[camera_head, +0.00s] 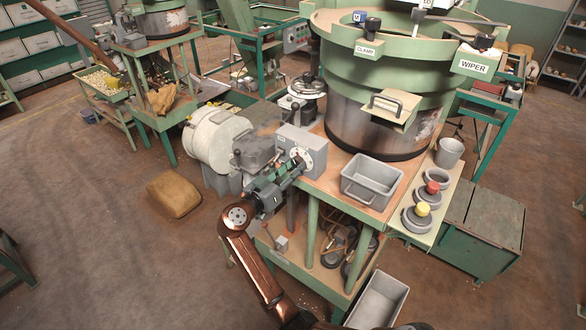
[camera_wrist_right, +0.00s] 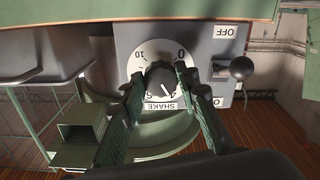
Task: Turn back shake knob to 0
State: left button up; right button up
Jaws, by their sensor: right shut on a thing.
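The shake knob (camera_wrist_right: 160,77) is dark and sits on a white dial (camera_wrist_right: 145,55) marked SHAKE, which appears upside down in the right wrist view. Its white pointer line points toward the 4; the 0 is at the dial's upper right. My right gripper (camera_wrist_right: 160,76) has a finger on each side of the knob and is shut on it. In the head view the right gripper (camera_head: 292,168) reaches the white dial (camera_head: 301,157) on the front of the grey control box (camera_head: 304,144). The knob itself is hidden there. My left gripper is not in view.
A ball-ended lever (camera_wrist_right: 241,68) by the OFF labels is close to the fingers. A grey tray (camera_head: 371,182) stands on the table right of the box, with a large green hopper bowl (camera_head: 370,110) behind. A white drum (camera_head: 215,137) is left. Open floor lies front left.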

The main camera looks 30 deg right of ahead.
jog(key=n+p, duration=0.1)
jog(key=n, duration=0.3)
jog(key=shift+n, duration=0.3)
jog(key=n+p, duration=0.2)
jog(key=n, duration=0.3)
jog(key=shift+s+r+n+p, duration=0.1)
jog(key=shift+r+n+p, duration=0.05)
jog(key=shift+n+p, duration=0.2)
jog(key=n+p, duration=0.5)
jog(key=n, duration=0.1)
jog(key=shift+r, duration=0.1)
jog(key=n+p, duration=0.3)
jog(key=shift+n, duration=0.35)
jog(key=shift+n+p, duration=0.55)
jog(key=shift+n, duration=0.05)
jog(key=shift+f, duration=0.25)
